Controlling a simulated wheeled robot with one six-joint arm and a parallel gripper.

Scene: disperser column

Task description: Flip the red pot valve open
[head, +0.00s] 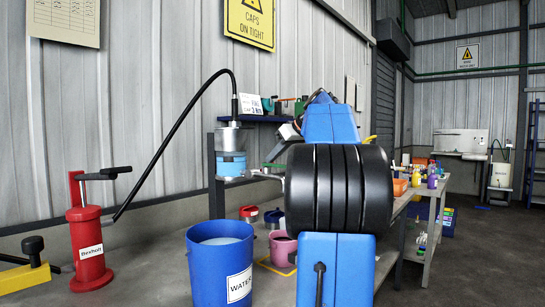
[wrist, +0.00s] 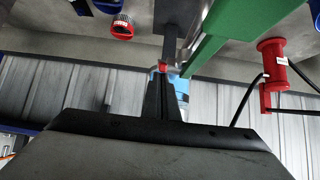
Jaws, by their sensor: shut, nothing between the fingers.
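A small red part (wrist: 163,67), which looks like the red valve, shows just beyond my fingertips in the wrist view. Whether the fingers touch it, and how its lever is turned, I cannot tell. My gripper (wrist: 161,82) is shut and empty, with its dark fingers pointing at the pot. The blue-banded pot (head: 231,165) with a metal top stands at the column in the head view. Its blue side (wrist: 180,84) also shows behind the fingers in the wrist view. In the head view my arm hides part of the area right of the pot.
A blue water bucket (head: 220,262) stands in front of the pot. A red pump (head: 88,240) with a black hose is at left. A green bar (wrist: 240,28) runs close to the fingers.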

